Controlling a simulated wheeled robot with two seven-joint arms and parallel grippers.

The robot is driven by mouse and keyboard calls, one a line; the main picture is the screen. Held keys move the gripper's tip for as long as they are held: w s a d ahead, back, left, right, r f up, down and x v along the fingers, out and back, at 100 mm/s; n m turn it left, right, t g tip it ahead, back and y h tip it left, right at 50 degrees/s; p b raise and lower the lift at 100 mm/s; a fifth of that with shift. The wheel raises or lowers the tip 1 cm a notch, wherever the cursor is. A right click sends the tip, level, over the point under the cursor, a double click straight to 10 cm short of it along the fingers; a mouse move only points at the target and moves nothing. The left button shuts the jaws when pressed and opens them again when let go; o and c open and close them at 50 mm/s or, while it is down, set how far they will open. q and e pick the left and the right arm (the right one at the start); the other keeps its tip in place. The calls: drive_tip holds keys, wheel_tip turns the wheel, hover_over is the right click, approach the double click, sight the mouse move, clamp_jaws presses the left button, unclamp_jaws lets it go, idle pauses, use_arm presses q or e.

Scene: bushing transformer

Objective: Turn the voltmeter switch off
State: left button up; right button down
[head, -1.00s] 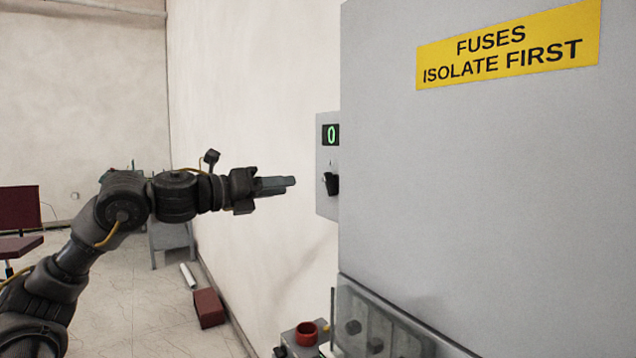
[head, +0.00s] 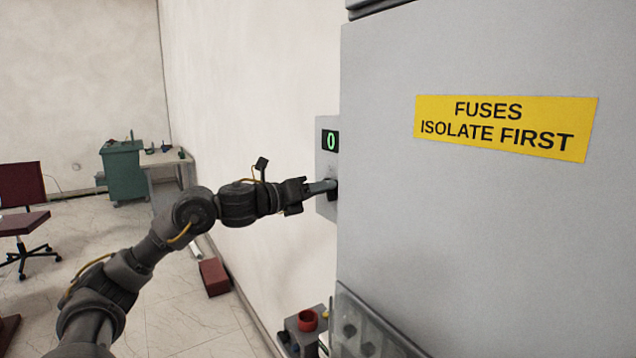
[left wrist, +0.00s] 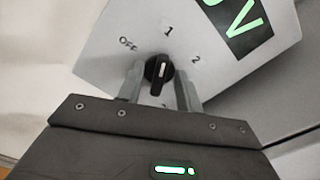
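The voltmeter panel (head: 326,122) is a pale plate on the wall beside the big grey cabinet. Its green display (head: 331,141) reads 0. The black switch knob (left wrist: 158,68) has a white pointer line that looks roughly upright in the left wrist view, toward the mark 1 (left wrist: 168,32). The OFF mark (left wrist: 128,43) is to its upper left and the mark 2 (left wrist: 196,58) to its right. My left gripper (left wrist: 160,80) is open, with one finger on each side of the knob; I cannot tell whether they touch it. In the head view the left gripper (head: 326,187) partly hides the knob.
The grey cabinet (head: 480,230) with a yellow fuses label (head: 505,127) fills the right side, close beside the panel. A red round part (head: 308,320) stands low in front of the wall.

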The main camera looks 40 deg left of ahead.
use_arm(q)
clamp_jaws()
idle(0.4)
